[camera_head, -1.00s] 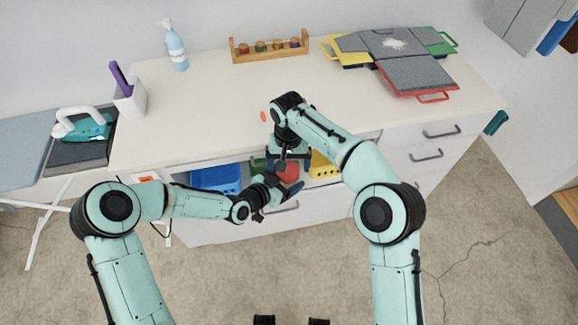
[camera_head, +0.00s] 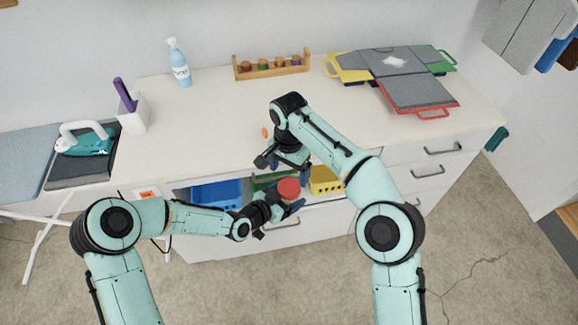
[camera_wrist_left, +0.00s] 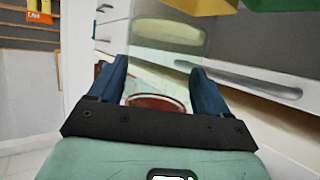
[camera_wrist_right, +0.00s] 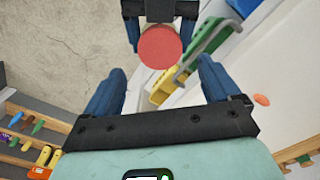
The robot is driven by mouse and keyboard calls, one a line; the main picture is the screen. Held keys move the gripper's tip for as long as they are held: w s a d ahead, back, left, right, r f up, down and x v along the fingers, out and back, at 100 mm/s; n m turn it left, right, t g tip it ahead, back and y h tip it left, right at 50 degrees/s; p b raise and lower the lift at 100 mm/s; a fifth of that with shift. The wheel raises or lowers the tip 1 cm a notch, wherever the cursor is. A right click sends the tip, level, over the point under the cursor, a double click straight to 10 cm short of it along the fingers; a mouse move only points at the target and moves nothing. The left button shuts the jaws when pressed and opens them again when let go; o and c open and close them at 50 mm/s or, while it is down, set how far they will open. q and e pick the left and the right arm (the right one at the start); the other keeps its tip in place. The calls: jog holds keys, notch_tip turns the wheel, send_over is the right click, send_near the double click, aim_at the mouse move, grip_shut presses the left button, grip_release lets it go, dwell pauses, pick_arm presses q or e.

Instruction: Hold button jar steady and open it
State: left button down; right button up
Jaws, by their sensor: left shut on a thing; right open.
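The button jar is a clear jar (camera_wrist_left: 168,42) with a round red lid (camera_head: 289,188), held in front of the open drawer. My left gripper (camera_head: 291,205) is shut on the jar, with its blue fingers on either side of the clear body in the left wrist view. Red shows at the near end of the jar there. The red lid also shows face-on in the right wrist view (camera_wrist_right: 160,47). My right gripper (camera_wrist_right: 160,85) is open and empty, with the lid apart from it beyond its fingertips. The jar's contents cannot be made out.
The open drawer holds a blue bin (camera_head: 215,194), a green bin (camera_head: 272,181) and a yellow bin (camera_head: 326,180) close behind the jar. An orange disc (camera_head: 265,132) lies on the white counter (camera_head: 210,115). The counter's middle is mostly clear.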

aim_at(289, 186)
notch_tip(289, 186, down, 7)
jog(key=shift+r, duration=0.2)
jog(key=c, duration=1.1)
jog(key=n, duration=0.6)
jog(key=shift+r+n, duration=0.1)
jog(key=shift+n, duration=0.2)
jog(key=o, duration=1.1)
jog(key=shift+o, duration=0.2)
jog(key=shift+r, duration=0.1)
